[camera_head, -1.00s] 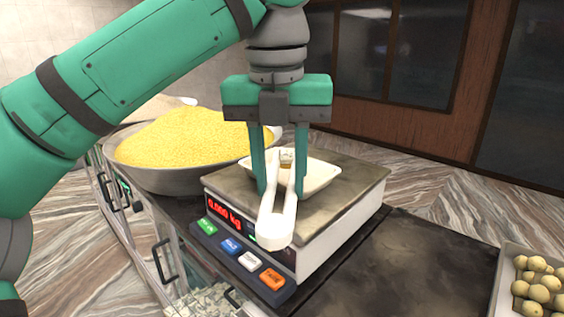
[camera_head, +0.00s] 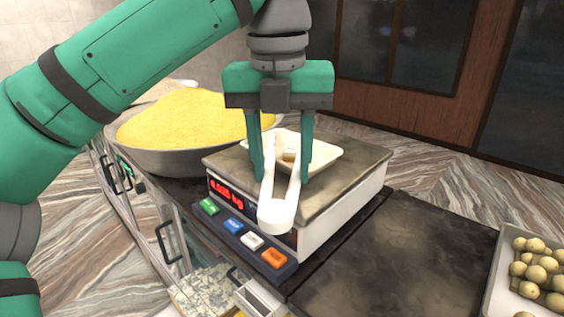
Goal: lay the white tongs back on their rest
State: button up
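The white tongs (camera_head: 277,215) are between the two fingers of my gripper (camera_head: 281,181), with their rounded end toward the camera. The fingers press against the outside of the tong arms. The tong tips reach over a white dish (camera_head: 325,155) on the scale. A small brownish sweet (camera_head: 289,155) is in the dish near the tips; whether the tips touch it I cannot tell. I cannot identify the tongs' rest for sure; a narrow pale holder (camera_head: 258,299) is cut off at the bottom edge.
The scale (camera_head: 345,200) has a lit red display and coloured buttons. A large bowl of yellow grains (camera_head: 165,160) stands at left behind my arm. A tray of round sweets (camera_head: 503,270) is at right. The dark counter (camera_head: 400,255) between is clear. A speckled block (camera_head: 205,290) is at the bottom.

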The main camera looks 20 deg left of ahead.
jog(key=c, duration=0.9)
jog(key=shift+r, duration=0.1)
